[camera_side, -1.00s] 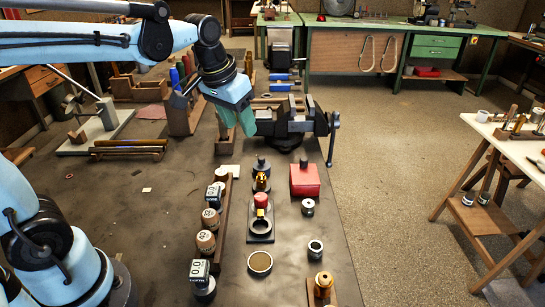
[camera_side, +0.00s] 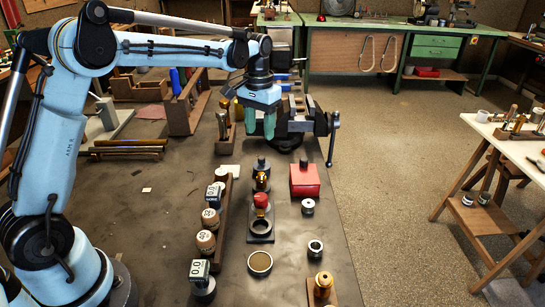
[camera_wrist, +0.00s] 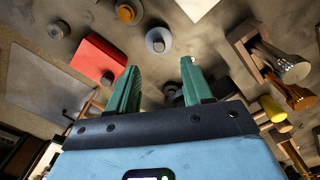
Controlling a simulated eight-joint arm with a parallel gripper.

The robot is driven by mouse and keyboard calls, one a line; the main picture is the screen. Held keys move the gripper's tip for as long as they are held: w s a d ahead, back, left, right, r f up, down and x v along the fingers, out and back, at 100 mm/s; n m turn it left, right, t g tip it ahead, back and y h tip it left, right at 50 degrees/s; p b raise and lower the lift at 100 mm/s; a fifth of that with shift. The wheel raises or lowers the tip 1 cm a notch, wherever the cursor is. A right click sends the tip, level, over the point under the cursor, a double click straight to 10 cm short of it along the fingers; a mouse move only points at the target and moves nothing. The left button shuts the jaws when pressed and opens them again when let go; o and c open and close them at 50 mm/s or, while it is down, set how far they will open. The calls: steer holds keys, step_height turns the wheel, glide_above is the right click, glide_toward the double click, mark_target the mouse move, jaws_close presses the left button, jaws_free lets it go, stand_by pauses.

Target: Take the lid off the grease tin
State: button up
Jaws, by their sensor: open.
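My gripper (camera_side: 261,130) hangs fingers-down in front of the vise in the side view, well above the bench. Its two green fingers are apart with nothing between them; the gap also shows in the wrist view (camera_wrist: 160,70). No thing is clearly marked as the grease tin. A shallow round tin with a pale rim and brown top (camera_side: 260,263) lies near the front of the bench, far from my gripper. A red box with a dark knob (camera_side: 304,182) stands closer, and it shows left of the fingers in the wrist view (camera_wrist: 98,58). I cannot tell whether either has a loose lid.
A dark vise (camera_side: 302,125) stands beside my gripper. A brown rack (camera_side: 222,222) with dials and round blocks runs along the left. A dark stand with a red-topped piece (camera_side: 261,225) is mid-bench. A small metal ring (camera_side: 315,247) lies right, with bare bench around it.

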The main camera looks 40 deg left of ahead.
mark_target(261, 158)
steer(key=shift+f, duration=4.4)
jaws_close()
